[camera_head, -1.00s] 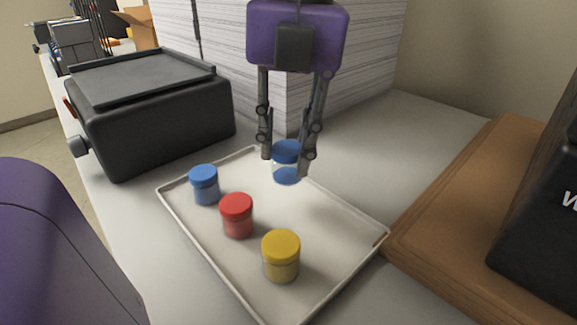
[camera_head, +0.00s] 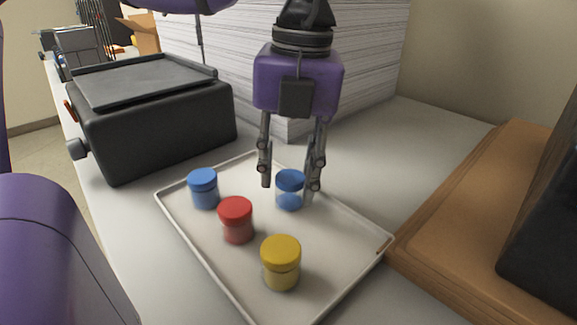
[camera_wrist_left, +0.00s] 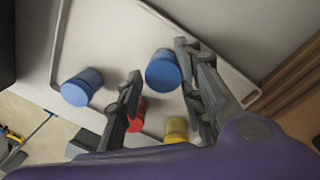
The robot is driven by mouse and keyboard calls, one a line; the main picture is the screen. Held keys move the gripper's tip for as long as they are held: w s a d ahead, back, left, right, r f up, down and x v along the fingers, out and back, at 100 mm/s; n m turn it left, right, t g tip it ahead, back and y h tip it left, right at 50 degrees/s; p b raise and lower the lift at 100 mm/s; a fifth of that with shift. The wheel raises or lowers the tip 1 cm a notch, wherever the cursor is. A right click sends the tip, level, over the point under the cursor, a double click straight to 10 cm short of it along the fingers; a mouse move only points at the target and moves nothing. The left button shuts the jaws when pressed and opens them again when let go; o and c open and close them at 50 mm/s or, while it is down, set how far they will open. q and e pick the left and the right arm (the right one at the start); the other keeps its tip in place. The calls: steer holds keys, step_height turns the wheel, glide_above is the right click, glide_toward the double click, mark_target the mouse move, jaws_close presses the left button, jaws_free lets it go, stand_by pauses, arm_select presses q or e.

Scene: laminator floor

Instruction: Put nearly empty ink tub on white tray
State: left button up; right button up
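The nearly empty ink tub (camera_head: 289,189) has a blue lid, clear walls and a little blue at the bottom. It appears to stand upright on the white tray (camera_head: 342,283), toward the back. My left gripper (camera_head: 288,188) points down with its fingers on either side of the tub. A gap shows at the left finger, and the right finger is very close or touching. The wrist view shows the tub's blue lid (camera_wrist_left: 163,71) between the open fingers (camera_wrist_left: 161,85). My right gripper is not in view.
On the tray also stand a full blue tub (camera_head: 203,188), a red tub (camera_head: 236,220) and a yellow tub (camera_head: 281,262). A black machine (camera_head: 155,115) is at the left. A paper stack (camera_head: 225,60) is behind. A wooden board (camera_head: 455,220) lies right of the tray.

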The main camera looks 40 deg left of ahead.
mark_target(295, 178)
arm_select(q)
steer(key=shift+o, duration=0.4)
steer(key=shift+r, duration=0.1)
step_height(295, 178, up, 12)
steer(key=d+p, duration=0.1)
steer(key=p, duration=0.1)
steer(key=shift+w, duration=0.25)
steer(key=shift+r, duration=0.1)
stand_by(0.8)
